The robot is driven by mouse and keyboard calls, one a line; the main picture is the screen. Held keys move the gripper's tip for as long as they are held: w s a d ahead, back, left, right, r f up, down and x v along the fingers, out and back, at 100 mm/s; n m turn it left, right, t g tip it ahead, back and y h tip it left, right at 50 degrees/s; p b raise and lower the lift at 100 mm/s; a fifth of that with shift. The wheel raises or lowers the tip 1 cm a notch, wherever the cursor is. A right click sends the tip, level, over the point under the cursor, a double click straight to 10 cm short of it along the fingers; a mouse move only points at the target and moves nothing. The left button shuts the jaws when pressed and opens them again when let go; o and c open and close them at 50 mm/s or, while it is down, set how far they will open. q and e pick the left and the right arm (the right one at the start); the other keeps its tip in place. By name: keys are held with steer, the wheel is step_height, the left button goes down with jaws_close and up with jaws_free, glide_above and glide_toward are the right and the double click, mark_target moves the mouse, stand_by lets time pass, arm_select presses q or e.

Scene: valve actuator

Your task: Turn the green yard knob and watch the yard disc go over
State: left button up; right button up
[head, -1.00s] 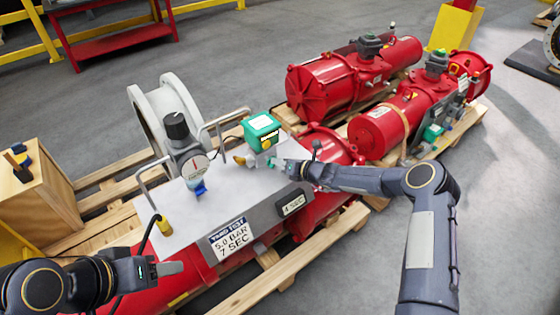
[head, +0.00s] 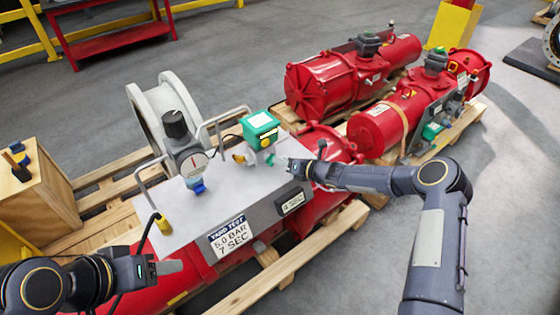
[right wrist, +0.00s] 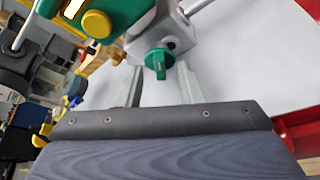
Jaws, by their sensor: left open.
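The green knob (head: 270,159) sticks out of a grey housing below a green box (head: 262,126) on the grey panel (head: 222,190). In the right wrist view the knob (right wrist: 157,62) has its grip ridge standing upright in the picture. My right gripper (head: 284,162) is open, its fingers apart, with the knob just beyond the tips and lined up between them. A round yellow disc (right wrist: 97,24) shows on the green box in the right wrist view; whether it is the yard disc I cannot tell. My left gripper (head: 174,267) is open and empty at the panel's lower left.
A round gauge (head: 194,164) with a black cap and several bent metal handles stand up from the panel. A label plate (head: 230,236) is on its front face. Red cylinders (head: 378,130) on pallets lie behind my right arm.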

steer(key=v, duration=0.5)
steer(key=shift+s+d+r, duration=0.1)
steer(key=shift+s+d, duration=0.15)
